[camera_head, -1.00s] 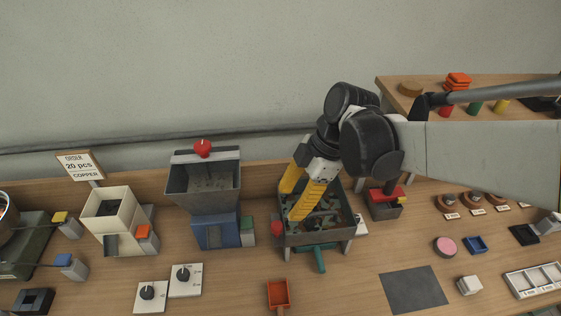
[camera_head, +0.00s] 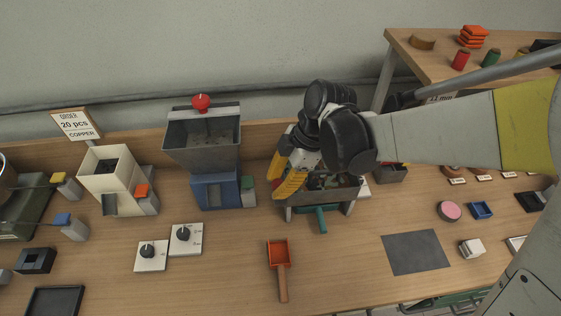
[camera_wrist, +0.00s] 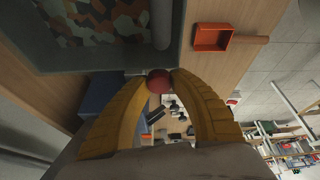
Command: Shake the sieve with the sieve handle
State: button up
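The sieve is a grey tray-like box (camera_head: 337,193) on legs, right of centre in the head view, holding dark and copper-coloured pieces. It fills the upper left of the wrist view (camera_wrist: 75,57). The sieve handle's red knob (camera_wrist: 159,81) shows in the wrist view just off the sieve's wall, between my yellow fingertips. My gripper (camera_head: 277,184) is at the left end of the sieve. In the wrist view both fingertips close in on the knob's sides and appear to touch it.
A blue-based hopper with a red knob (camera_head: 214,190) stands close to the left. A green handle (camera_head: 320,220) sticks out in front of the sieve. An orange scoop (camera_head: 279,254) lies in front. A grey mat (camera_head: 415,254) lies at the right.

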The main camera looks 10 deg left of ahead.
grip_shut()
jog(key=s, duration=0.3)
jog(key=shift+d, duration=0.4)
jog(key=o, duration=0.7)
grip_release()
jog(key=shift+r, duration=0.1)
jog(key=v, duration=1.1)
jog(key=shift+r, duration=0.4)
